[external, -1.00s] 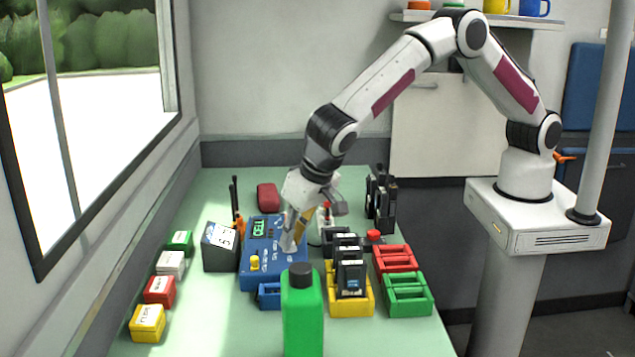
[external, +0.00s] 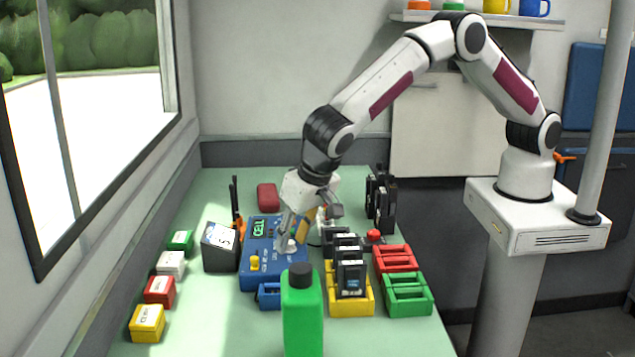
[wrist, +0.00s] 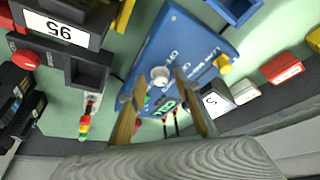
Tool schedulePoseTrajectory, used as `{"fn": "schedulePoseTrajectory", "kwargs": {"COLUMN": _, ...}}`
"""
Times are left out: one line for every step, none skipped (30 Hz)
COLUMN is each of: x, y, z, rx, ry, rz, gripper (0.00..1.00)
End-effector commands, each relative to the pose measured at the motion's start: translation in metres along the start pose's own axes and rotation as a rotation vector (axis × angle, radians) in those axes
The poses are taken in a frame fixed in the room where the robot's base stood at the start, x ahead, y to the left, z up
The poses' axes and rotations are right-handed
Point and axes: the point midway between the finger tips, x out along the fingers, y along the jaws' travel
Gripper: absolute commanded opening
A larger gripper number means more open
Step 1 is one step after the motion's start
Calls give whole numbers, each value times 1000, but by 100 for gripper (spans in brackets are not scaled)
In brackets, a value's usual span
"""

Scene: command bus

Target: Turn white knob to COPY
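The blue control panel (external: 262,262) lies on the green table, with a small green-lit display and a yellow knob (external: 254,263) on its face. The white knob (external: 291,246) is on the panel's right side; it also shows in the wrist view (wrist: 160,76). My gripper (external: 290,241) is low over the panel at the white knob. In the wrist view, the fingertips of my gripper (wrist: 160,74) are apart, one on each side of the knob, with small gaps visible. I cannot read the knob's pointer or its labels clearly.
Black modules stand in a yellow rack (external: 352,308) right of the panel, beside red (external: 396,258) and green (external: 408,295) racks. A green bottle (external: 302,315) stands in front. A box with a numbered label (external: 220,247) is left of the panel. Small coloured boxes line the window side.

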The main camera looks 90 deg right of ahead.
Motion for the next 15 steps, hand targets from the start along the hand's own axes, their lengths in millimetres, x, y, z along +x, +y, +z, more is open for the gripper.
{"fn": "schedulePoseTrajectory", "kwargs": {"x": 0, "y": 0, "z": 0, "rx": 0, "ry": 0, "rz": -1, "gripper": 32}}
{"fn": "schedulePoseTrajectory", "kwargs": {"x": 0, "y": 0, "z": 0, "rx": 0, "ry": 1, "rz": -1, "gripper": 32}}
{"fn": "schedulePoseTrajectory", "kwargs": {"x": 0, "y": 0, "z": -1, "rx": -1, "ry": 1, "rz": -2, "gripper": 32}}
{"fn": "schedulePoseTrajectory", "kwargs": {"x": 0, "y": 0, "z": -1, "rx": -3, "ry": 1, "rz": -3, "gripper": 32}}
{"fn": "schedulePoseTrajectory", "kwargs": {"x": 0, "y": 0, "z": -1, "rx": -5, "ry": 1, "rz": -4, "gripper": 32}}
{"fn": "schedulePoseTrajectory", "kwargs": {"x": -1, "y": 0, "z": -1, "rx": -9, "ry": 1, "rz": -6, "gripper": 32}}
{"fn": "schedulePoseTrajectory", "kwargs": {"x": -1, "y": 0, "z": -1, "rx": -13, "ry": 1, "rz": -8, "gripper": 32}}
{"fn": "schedulePoseTrajectory", "kwargs": {"x": -1, "y": 0, "z": -1, "rx": -18, "ry": 1, "rz": -10, "gripper": 32}}
{"fn": "schedulePoseTrajectory", "kwargs": {"x": -1, "y": 0, "z": -1, "rx": -26, "ry": 1, "rz": -14, "gripper": 32}}
{"fn": "schedulePoseTrajectory", "kwargs": {"x": -1, "y": 0, "z": -1, "rx": -34, "ry": 1, "rz": -17, "gripper": 32}}
{"fn": "schedulePoseTrajectory", "kwargs": {"x": -1, "y": 0, "z": -1, "rx": -43, "ry": 1, "rz": -20, "gripper": 32}}
{"fn": "schedulePoseTrajectory", "kwargs": {"x": -1, "y": 0, "z": -1, "rx": -56, "ry": 1, "rz": -26, "gripper": 32}}
{"fn": "schedulePoseTrajectory", "kwargs": {"x": -1, "y": 1, "z": -1, "rx": -68, "ry": 1, "rz": -31, "gripper": 32}}
{"fn": "schedulePoseTrajectory", "kwargs": {"x": -1, "y": 1, "z": -1, "rx": -81, "ry": 1, "rz": -35, "gripper": 32}}
{"fn": "schedulePoseTrajectory", "kwargs": {"x": -1, "y": 1, "z": -1, "rx": -98, "ry": 1, "rz": -43, "gripper": 32}}
